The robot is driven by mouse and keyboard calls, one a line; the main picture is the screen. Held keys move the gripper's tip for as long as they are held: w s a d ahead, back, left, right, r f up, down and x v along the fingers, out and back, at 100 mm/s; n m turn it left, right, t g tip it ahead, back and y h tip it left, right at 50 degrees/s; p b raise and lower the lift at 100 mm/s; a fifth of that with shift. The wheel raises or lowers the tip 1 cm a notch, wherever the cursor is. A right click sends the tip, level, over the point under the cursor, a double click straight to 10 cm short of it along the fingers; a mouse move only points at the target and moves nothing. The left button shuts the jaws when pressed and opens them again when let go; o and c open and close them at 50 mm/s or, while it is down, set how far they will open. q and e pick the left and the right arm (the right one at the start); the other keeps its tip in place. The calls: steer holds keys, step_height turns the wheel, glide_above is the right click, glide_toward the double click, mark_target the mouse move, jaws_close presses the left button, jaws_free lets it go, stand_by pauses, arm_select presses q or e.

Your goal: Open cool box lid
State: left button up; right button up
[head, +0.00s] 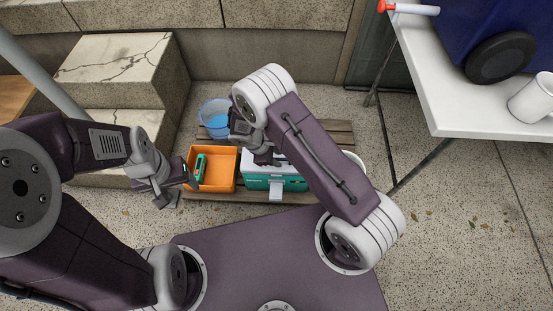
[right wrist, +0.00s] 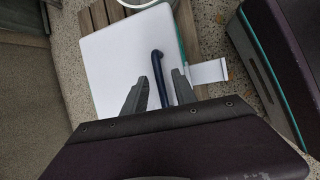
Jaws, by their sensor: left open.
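The cool box (head: 262,184) has a teal body and a white lid, and it stands on a wooden pallet. Its lid looks shut. A white latch tab (head: 276,191) hangs on its front. My right gripper (head: 264,157) is over the lid, and my right arm hides part of the box. In the right wrist view the white lid (right wrist: 110,65) fills the middle. A dark blue handle (right wrist: 158,70) on it lies between the two spread fingers (right wrist: 158,88), with gaps beside it. My left gripper (head: 178,190) is open and empty, left of the orange crate.
The orange crate (head: 221,184) holds a green and dark item (head: 200,166). A blue bucket (head: 214,112) stands behind it on the pallet (head: 335,128). Stone steps (head: 110,70) rise at the left. A white table (head: 430,90) with a mug (head: 533,98) stands at the right.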

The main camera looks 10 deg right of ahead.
jaws_close()
stand_by(1.4)
